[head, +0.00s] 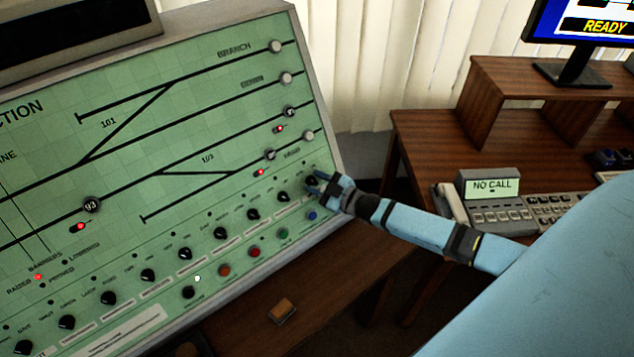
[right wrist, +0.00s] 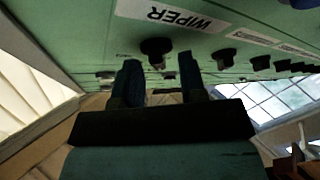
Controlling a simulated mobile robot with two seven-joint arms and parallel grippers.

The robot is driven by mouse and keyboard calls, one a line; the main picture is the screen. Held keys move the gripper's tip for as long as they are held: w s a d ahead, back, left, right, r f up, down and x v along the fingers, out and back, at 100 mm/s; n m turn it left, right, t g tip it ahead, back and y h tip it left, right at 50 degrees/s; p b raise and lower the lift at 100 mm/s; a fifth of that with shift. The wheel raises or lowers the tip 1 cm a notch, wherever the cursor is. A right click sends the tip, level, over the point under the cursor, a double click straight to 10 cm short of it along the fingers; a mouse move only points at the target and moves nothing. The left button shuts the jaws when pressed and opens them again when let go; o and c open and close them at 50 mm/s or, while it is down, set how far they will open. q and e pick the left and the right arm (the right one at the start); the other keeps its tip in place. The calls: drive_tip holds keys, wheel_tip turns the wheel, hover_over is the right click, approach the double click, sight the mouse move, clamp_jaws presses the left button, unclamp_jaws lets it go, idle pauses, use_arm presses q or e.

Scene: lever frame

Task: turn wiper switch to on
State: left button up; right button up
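The wiper switch (right wrist: 157,47) is a dark round knob on the green panel, beside a white WIPER label (right wrist: 180,16) that reads upside down in the right wrist view. In the head view the knob (head: 311,180) is at the right end of the row of black knobs, partly hidden by my gripper. My right gripper (head: 325,189) is at the panel's right edge, close to this knob. In the right wrist view the fingers of the right gripper (right wrist: 160,66) are apart, with the knob just beyond and between their tips. Contact cannot be told. My left gripper is not in view.
Neighbouring black knobs (head: 283,197) run down-left along the panel (head: 130,130). Coloured buttons (head: 254,252) lie below them. A wooden desk (head: 430,150) with a phone console (head: 490,190) and a monitor (head: 580,35) stands at right.

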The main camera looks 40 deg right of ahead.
drive_tip(key=c, duration=0.6)
drive_tip(key=shift+m+t+h, duration=0.3)
drive_tip(key=shift+m, duration=0.2)
drive_tip(key=m+h, duration=0.1)
drive_tip(key=m, duration=0.1)
drive_tip(key=shift+m+t+p, duration=0.3)
drive_tip(key=shift+m+t, duration=0.1)
drive_tip(key=m+h, duration=0.1)
drive_tip(key=m, duration=0.1)
drive_tip(key=m+t+h+p, duration=0.1)
drive_tip(key=m+h, duration=0.1)
drive_tip(key=m, duration=0.1)
drive_tip(key=shift+a+r+h, duration=0.1)
drive_tip(key=shift+h, duration=0.2)
drive_tip(key=m+h+p, duration=0.1)
drive_tip(key=m+h, duration=0.2)
drive_tip(key=m, duration=0.2)
drive_tip(key=shift+p, duration=0.35)
drive_tip(key=shift+m+g+h+p, duration=0.4)
drive_tip(key=shift+m+h+p, duration=0.25)
drive_tip(key=shift+m, duration=0.7)
drive_tip(key=shift+m+g+h+p, duration=0.4)
drive_tip(key=shift+m+h, duration=0.45)
drive_tip(key=shift+m, duration=0.5)
